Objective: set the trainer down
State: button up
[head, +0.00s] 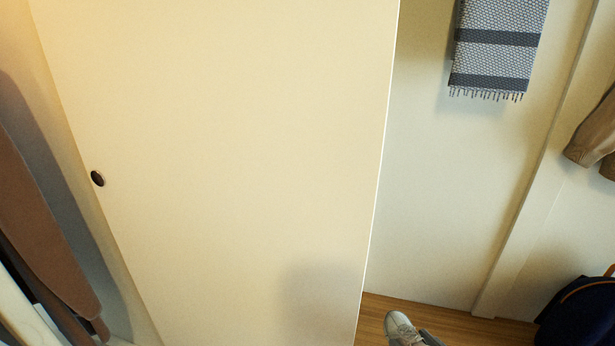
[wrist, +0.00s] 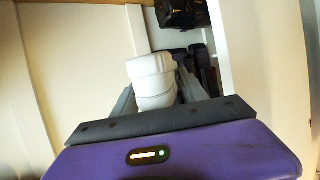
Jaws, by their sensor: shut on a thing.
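The trainer (head: 398,324) is white and pale grey, and only part of it shows at the bottom edge of the head view. In the wrist view the trainer (wrist: 151,68) sits between the two grey fingers of my gripper (wrist: 156,86), which is shut on it. The trainer is in front of a pale panel, and no surface is seen touching it from below. Its far end is hidden in the wrist view.
A large cream panel (head: 230,150) with a dark round pull (head: 97,178) fills the head view's left and middle. A patterned towel (head: 497,45) hangs at upper right. A dark blue bag (head: 580,312) stands at lower right. Wooden floor (head: 455,322) shows between. Dark items (wrist: 180,14) sit behind in the wrist view.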

jog(key=shift+w+d+h, duration=0.1)
jog(key=shift+w+h, duration=0.2)
jog(key=shift+w, duration=0.1)
jog(key=s+f+m+h, duration=0.1)
jog(key=s+f, duration=0.3)
jog(key=f, duration=0.3)
jog(key=s+f+m+h, duration=0.2)
jog(key=s+f, duration=0.1)
jog(key=f, duration=0.5)
jog(key=shift+s+a+t, duration=0.3)
jog(key=shift+s, duration=0.1)
